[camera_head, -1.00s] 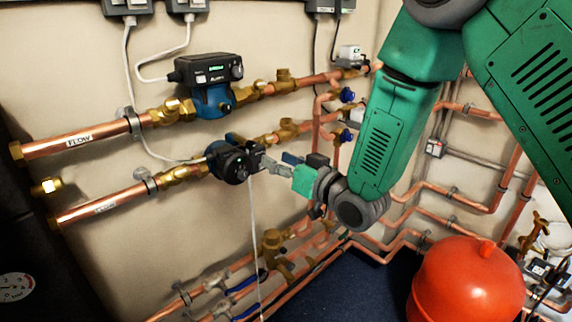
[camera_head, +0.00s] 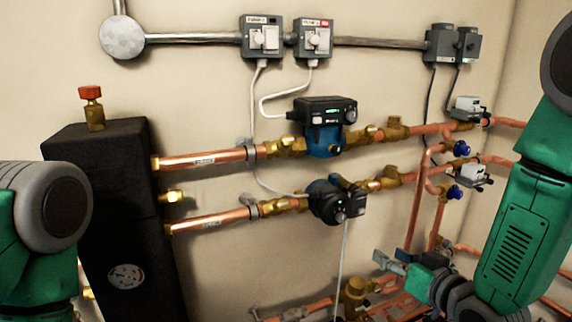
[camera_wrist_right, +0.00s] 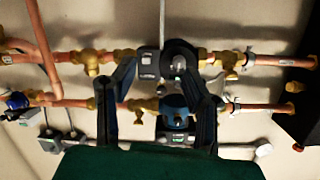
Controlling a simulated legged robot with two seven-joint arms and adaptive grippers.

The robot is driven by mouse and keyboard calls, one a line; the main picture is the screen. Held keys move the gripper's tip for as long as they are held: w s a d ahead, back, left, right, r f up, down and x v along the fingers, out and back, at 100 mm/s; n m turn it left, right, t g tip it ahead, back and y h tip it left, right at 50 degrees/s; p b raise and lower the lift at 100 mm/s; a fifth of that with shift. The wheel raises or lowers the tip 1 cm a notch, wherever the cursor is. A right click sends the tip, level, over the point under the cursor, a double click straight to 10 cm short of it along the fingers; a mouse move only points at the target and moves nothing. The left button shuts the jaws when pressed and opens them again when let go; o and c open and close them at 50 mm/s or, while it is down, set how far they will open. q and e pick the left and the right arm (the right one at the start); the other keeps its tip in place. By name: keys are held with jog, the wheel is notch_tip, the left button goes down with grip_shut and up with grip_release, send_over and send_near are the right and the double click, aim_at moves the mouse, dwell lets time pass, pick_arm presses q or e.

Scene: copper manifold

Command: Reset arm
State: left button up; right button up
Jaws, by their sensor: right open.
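My right gripper (camera_head: 388,260) is low in the right half of the head view, in front of the pipework. It is open and looks empty. In the right wrist view its two fingers (camera_wrist_right: 172,74) are spread apart, with the pumps and pipes seen between and behind them. The lower round black pump (camera_head: 337,201) is up and left of the gripper in the head view, apart from it. The upper blue and black pump (camera_head: 325,126) sits on the pipe above. A part of my left arm shows at the left edge, but its gripper is out of frame.
Copper pipes (camera_head: 205,160) with brass valves run along the wall. A black box (camera_head: 100,165) with a gauge stands at left. Grey switch boxes (camera_head: 262,38) are mounted above, and a white cable hangs from the lower pump. More pipes lie below and right of my right gripper.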

jog(key=s+f+g+h, duration=0.1)
jog(key=s+f+g, duration=0.1)
jog(key=s+f, duration=0.3)
jog(key=s+f+g+h, duration=0.1)
jog(key=s+f+g, duration=0.15)
jog(key=f, duration=0.45)
jog(key=s+d+f+g+h, duration=0.1)
jog(key=s+f+g, duration=0.3)
jog(key=s, duration=0.9)
jog(key=s+d+f+g+h, duration=0.1)
jog(key=s+d+f+g, duration=0.2)
jog(key=s+f, duration=0.7)
jog(key=s+g, duration=0.2)
jog(key=s, duration=0.1)
jog(key=shift+f+g, duration=0.15)
jog(key=shift+g, duration=0.1)
